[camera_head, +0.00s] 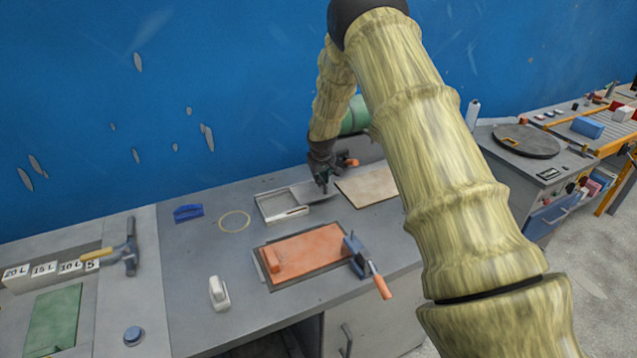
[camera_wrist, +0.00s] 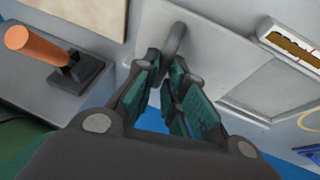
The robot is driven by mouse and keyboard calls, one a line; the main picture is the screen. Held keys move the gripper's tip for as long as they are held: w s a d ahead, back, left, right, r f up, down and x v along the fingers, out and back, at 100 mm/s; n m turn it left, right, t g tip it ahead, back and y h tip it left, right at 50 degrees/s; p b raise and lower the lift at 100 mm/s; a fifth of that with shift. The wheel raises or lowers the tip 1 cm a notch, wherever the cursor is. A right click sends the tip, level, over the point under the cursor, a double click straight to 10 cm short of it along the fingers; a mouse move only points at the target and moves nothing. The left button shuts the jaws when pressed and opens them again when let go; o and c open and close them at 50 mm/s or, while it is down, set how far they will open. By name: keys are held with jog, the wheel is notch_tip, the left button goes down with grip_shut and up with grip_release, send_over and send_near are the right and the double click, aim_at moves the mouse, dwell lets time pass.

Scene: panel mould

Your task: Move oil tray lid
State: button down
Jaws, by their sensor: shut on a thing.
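My gripper (camera_head: 323,181) is shut on the handle of the grey oil tray lid (camera_head: 318,194) near the back of the bench. In the wrist view the fingers (camera_wrist: 170,88) close around the grey loop handle (camera_wrist: 175,38), and the flat lid (camera_wrist: 215,45) spreads behind it. The shallow pale tray (camera_head: 268,213) sits just left of the lid, its inside partly open to view. In the wrist view the tray (camera_wrist: 262,88) is at the right, close to the lid's edge. I cannot tell whether the lid touches the tray.
A tan board (camera_head: 368,186) lies right of the lid. In front are an orange panel (camera_head: 312,248) and a blue clamp with an orange handle (camera_head: 357,258). A yellowish ring (camera_head: 235,221) and a blue piece (camera_head: 188,212) lie left. An orange-handled fixture (camera_wrist: 48,52) stands near the gripper.

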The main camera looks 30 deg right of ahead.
jog(key=shift+d+r, duration=0.1)
jog(key=shift+d, duration=1.3)
jog(key=c, duration=1.5)
grip_release()
jog(key=shift+d, duration=0.1)
jog(key=shift+a+r, duration=0.1)
jog(key=shift+a, duration=0.1)
jog(key=v, duration=1.1)
jog(key=shift+s+d+r, duration=0.15)
jog(key=shift+s+r, duration=0.05)
jog(key=shift+s, duration=0.05)
